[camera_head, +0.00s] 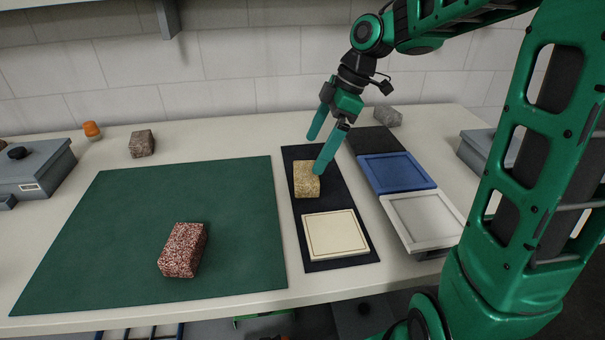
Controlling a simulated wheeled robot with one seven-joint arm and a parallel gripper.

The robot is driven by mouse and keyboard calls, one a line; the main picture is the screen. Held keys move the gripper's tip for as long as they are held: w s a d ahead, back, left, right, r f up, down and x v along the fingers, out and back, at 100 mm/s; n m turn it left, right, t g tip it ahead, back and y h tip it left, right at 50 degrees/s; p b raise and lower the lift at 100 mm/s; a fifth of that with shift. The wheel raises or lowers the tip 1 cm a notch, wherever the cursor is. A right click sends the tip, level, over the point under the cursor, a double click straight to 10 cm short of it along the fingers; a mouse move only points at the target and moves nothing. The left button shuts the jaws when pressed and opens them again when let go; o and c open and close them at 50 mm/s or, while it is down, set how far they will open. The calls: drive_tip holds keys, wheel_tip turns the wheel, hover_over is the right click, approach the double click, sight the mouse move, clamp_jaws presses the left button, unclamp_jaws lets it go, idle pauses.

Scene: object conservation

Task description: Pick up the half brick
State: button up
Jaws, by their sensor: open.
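Several brick-like blocks are in view, and I cannot tell for sure which one is the half brick. A yellowish speckled block (306,182) sits on a narrow dark mat (330,194). A larger red-and-white speckled block (182,250) lies on the green mat (130,230). A brown-grey block (142,144) stands on the table at the back left. A grey block (388,116) is at the back right, behind my gripper. My gripper (316,156) is open and empty, pointing down above the yellowish block. One finger overlaps that block's edge in the picture; contact is unclear.
A cream square tile (335,233) lies in front of the yellowish block. Right of the dark mat are a blue tray (397,172) and a white tray (424,217). A grey box (38,170) and an orange object (92,130) stand at the left. Most of the green mat is clear.

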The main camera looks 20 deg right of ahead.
sight(307, 171)
drive_tip(key=x, duration=0.4)
drive_tip(key=shift+d+f, duration=0.25)
drive_tip(key=shift+d, duration=0.05)
drive_tip(key=shift+x, duration=2.5)
drive_tip(key=shift+w+d, duration=0.15)
drive_tip(key=shift+w, duration=0.05)
drive_tip(key=c, duration=1.6)
